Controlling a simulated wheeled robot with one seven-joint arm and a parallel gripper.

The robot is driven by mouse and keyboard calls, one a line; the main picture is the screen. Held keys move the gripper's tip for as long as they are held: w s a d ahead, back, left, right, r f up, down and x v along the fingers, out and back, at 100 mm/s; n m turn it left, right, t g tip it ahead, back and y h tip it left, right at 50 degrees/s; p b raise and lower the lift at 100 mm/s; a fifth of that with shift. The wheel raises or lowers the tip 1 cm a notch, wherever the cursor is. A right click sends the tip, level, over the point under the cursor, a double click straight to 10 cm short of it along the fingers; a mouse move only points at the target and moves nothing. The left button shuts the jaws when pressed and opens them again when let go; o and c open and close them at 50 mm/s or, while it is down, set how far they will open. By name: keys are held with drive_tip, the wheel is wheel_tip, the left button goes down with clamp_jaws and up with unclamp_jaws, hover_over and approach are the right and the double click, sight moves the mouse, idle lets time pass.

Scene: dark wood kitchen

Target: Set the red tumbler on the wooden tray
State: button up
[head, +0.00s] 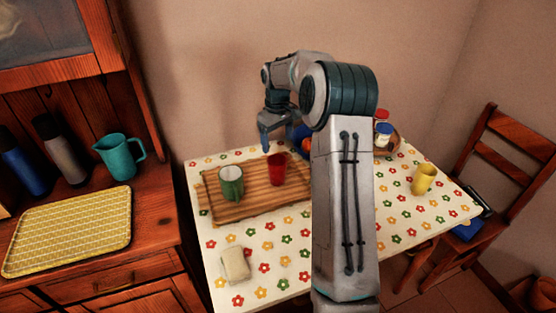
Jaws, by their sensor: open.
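The red tumbler (277,169) stands upright on the wooden tray (252,204), toward its right part. A green mug (231,184) stands on the same tray to the left of the tumbler. My gripper (268,148) is open above and slightly behind the tumbler, pointing down. It appears apart from the tumbler, and nothing shows between its fingers. My arm hides the right end of the tray and part of the table.
The tray lies on a table with a flowered cloth (215,258). A yellow cup (423,179) and jars (383,134) stand right of my arm. A folded cloth or sponge (235,264) lies in front. A chair (505,160) stands right, a cabinet with a yellow tray (70,228) left.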

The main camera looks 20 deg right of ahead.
drive_tip(key=s+a+r, duration=0.5)
drive_tip(key=s+r, duration=0.1)
drive_tip(key=s, duration=0.1)
drive_tip(key=s+a+m+t, duration=0.1)
drive_tip(key=s+a, duration=0.3)
drive_tip(key=s, duration=0.9)
drive_tip(key=s+a+r+m+t, duration=0.1)
drive_tip(key=s+a+m, duration=0.2)
drive_tip(key=s, duration=1.1)
drive_tip(key=shift+s+a+r+m+t, duration=0.2)
drive_tip(key=shift+a+m+t, duration=0.1)
drive_tip(key=shift+a+t, duration=0.1)
